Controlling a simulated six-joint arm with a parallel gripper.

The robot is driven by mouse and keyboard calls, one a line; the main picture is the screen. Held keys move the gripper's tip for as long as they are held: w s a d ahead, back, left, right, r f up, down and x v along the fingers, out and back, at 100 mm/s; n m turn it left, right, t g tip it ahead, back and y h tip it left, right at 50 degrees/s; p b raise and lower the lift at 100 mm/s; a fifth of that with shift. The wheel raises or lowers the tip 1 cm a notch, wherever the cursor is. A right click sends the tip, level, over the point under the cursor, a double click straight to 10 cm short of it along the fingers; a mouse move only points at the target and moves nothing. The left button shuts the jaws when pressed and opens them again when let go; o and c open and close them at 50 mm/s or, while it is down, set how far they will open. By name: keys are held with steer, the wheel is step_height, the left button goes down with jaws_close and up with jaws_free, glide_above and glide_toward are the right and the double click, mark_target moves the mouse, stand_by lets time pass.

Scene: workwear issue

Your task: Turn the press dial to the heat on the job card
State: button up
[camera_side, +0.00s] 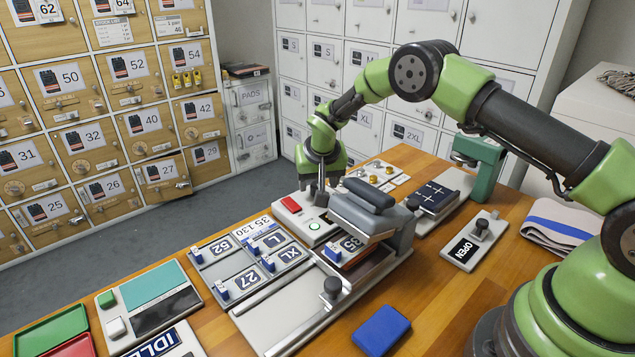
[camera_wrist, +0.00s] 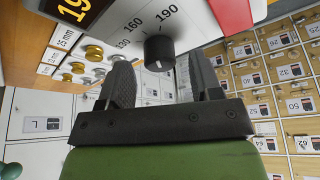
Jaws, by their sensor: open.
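The press dial (camera_wrist: 159,47) is a black round knob on the press's pale face, with scale marks 130, 160 and 190 beside it in the wrist view. A small white mark shows on the knob; I cannot tell which number it points to. My gripper (camera_wrist: 159,66) is open, its two dark fingers apart on either side of the dial; I cannot tell whether they touch it. In the side view my gripper (camera_side: 322,198) points down at the press (camera_side: 372,212) and hides the dial.
A dark display (camera_wrist: 82,8) with orange digits beginning "19" is cut off in the wrist view. A tray of numbered patches (camera_side: 240,268) lies left of the press. Lockers (camera_side: 90,110) stand behind.

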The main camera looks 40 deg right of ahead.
step_height(320, 180, up, 9)
steer(key=shift+s+a+f, duration=0.15)
steer(key=shift+s, duration=0.15)
steer(key=shift+a, duration=0.1)
steer(key=f+m, duration=0.1)
steer(key=f, duration=0.2)
steer(key=f+m, duration=0.1)
steer(key=f, duration=0.2)
steer(key=w+f+m+h, duration=0.1)
steer(key=f, duration=0.3)
steer(key=shift+d+m+g, duration=0.3)
steer(key=shift+g, duration=0.1)
